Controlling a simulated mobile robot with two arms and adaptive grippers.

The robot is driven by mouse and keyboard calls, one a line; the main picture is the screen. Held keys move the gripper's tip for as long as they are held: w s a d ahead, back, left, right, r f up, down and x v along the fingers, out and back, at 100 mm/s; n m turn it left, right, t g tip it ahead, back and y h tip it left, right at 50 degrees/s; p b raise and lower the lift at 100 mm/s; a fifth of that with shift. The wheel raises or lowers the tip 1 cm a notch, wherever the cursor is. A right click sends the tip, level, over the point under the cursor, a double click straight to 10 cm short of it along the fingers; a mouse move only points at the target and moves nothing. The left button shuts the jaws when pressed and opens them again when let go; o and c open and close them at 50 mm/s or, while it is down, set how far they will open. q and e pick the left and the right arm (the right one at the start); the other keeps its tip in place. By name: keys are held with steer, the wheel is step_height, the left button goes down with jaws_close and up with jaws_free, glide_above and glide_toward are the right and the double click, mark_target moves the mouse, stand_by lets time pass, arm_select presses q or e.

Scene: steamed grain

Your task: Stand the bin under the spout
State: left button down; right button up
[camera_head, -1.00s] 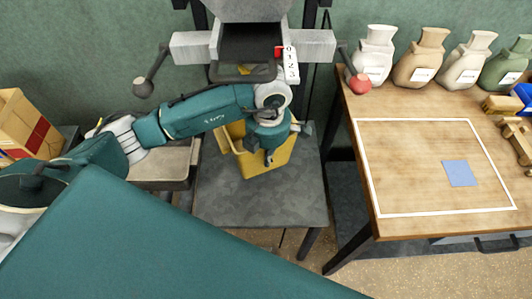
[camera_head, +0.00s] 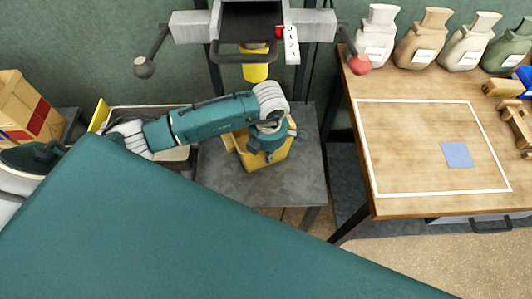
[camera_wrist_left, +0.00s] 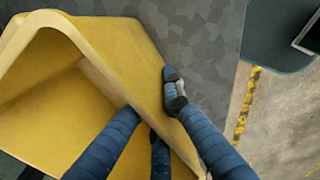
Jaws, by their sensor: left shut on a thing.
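The yellow bin (camera_head: 250,164) stands on the grey table below the machine, partly hidden by my left wrist in the head view. My left gripper (camera_head: 267,154) is on the bin's near side and shut on its wall. In the left wrist view my gripper's fingers (camera_wrist_left: 160,108) lie on both sides of the wall of the bin (camera_wrist_left: 125,45), whose open inside shows at left. The yellow spout (camera_head: 256,70) hangs from the machine behind and above the bin. The gap between them is partly covered by my arm. My right gripper is out of view.
The grey table (camera_head: 295,187) has free room in front of the bin. A pale tray (camera_head: 175,156) lies to the left. A wooden table (camera_head: 410,160) with several sacks stands at right.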

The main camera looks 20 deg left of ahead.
arm_select(q)
steer(key=shift+f, duration=0.15)
steer(key=c, duration=1.9)
jaws_free()
steer(key=shift+r, duration=0.6)
steer(key=r, duration=0.7)
steer(key=r+b, duration=0.1)
steer(key=r, duration=0.3)
steer(key=shift+s+d+r, duration=0.1)
steer(key=shift+s+d, duration=0.25)
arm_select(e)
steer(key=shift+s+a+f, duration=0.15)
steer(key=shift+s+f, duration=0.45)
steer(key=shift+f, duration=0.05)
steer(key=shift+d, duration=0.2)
